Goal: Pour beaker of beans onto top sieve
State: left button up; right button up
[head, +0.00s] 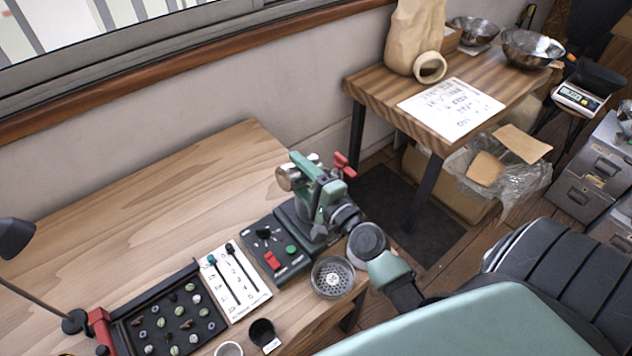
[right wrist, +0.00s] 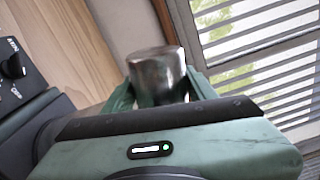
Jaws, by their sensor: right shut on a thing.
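My right gripper (head: 303,172) is shut on a shiny metal beaker (head: 287,179), held above the table near its right edge. The right wrist view shows the metal beaker (right wrist: 157,72) between the two green fingers of my right gripper (right wrist: 160,95). The beaker's inside is hidden, so I cannot tell what beans it holds. The round sieve (head: 333,277) with a perforated face sits at the table's front right edge, below and apart from the beaker. Lower sieves, if any, are hidden. My left gripper is not in view.
A black control box (head: 290,264) with red and green buttons stands left of the sieve. A white card (head: 232,283), a black bean tray (head: 170,322) and a dark cup (head: 262,333) lie further left. The table's back (head: 150,190) is clear. A second table (head: 375,85) stands behind right.

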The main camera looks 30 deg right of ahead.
jog(key=shift+d+f+m, duration=0.15)
jog(key=shift+f+m, duration=0.05)
jog(key=shift+m, duration=0.2)
dwell(0.8)
jog(key=shift+d+r+m+p, duration=0.35)
jog(key=shift+d+m, duration=0.15)
jog(key=shift+m, duration=0.7)
dwell(2.4)
